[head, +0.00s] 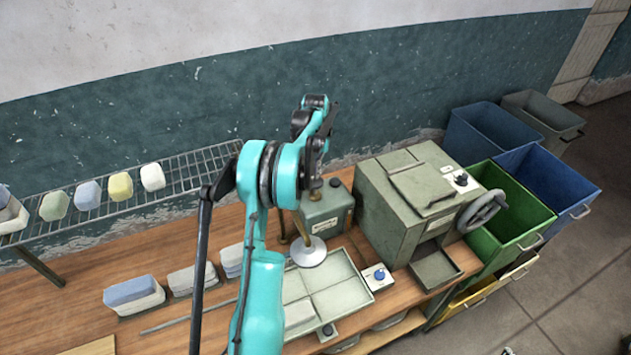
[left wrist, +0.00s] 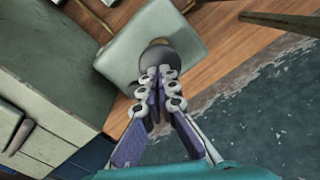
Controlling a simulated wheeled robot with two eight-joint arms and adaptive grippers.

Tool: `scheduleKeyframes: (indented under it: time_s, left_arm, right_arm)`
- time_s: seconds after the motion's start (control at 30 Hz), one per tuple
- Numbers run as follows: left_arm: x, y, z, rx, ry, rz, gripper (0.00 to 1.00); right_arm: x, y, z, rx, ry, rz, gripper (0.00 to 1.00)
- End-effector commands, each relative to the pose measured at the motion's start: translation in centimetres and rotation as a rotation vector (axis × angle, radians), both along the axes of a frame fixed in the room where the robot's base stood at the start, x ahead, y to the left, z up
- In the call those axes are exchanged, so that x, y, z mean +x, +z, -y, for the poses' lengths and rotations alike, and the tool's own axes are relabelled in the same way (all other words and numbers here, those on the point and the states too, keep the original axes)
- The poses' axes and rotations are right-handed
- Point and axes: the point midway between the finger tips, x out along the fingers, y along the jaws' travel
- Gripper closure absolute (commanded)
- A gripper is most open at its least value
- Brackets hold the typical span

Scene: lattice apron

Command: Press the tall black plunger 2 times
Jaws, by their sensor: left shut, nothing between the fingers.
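The plunger's dark round knob (head: 335,182) stands on top of a small grey-green box (head: 327,212) on the wooden bench. In the left wrist view the knob (left wrist: 160,55) shows just beyond my fingertips, over the pale top of the box (left wrist: 125,60). My left gripper (left wrist: 158,75) is shut and empty, its fingers pointing down at the knob. Whether the tips touch it I cannot tell. In the head view my gripper (head: 313,187) is partly hidden behind my teal arm, close above the box. My right gripper is not in view.
Right of the box stands a large grey-green machine (head: 405,195) with a handwheel (head: 482,212). In front are a round pale disc on a brass stem (head: 309,252), a tray (head: 345,270) and a small blue-knobbed box (head: 378,278). A wire rack (head: 185,178) is at left.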

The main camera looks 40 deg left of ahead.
Motion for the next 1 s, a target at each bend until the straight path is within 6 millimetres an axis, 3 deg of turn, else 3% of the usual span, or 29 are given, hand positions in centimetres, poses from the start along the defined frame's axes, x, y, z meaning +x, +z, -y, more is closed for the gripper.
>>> scheduleKeyframes:
  time_s: [0.17, 0.63, 1.0]
  left_arm:
    - [0.0, 0.4, 0.0, 0.000, 0.000, 0.000, 1.00]
    - [0.0, 4.9, 0.0, 0.000, 0.000, 0.000, 1.00]
    - [0.0, 5.0, 0.2, 0.002, -0.003, 0.003, 1.00]
  right_arm:
    - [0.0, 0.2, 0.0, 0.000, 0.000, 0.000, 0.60]
    - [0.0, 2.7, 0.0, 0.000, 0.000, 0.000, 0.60]
    - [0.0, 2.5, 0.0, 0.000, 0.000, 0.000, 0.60]
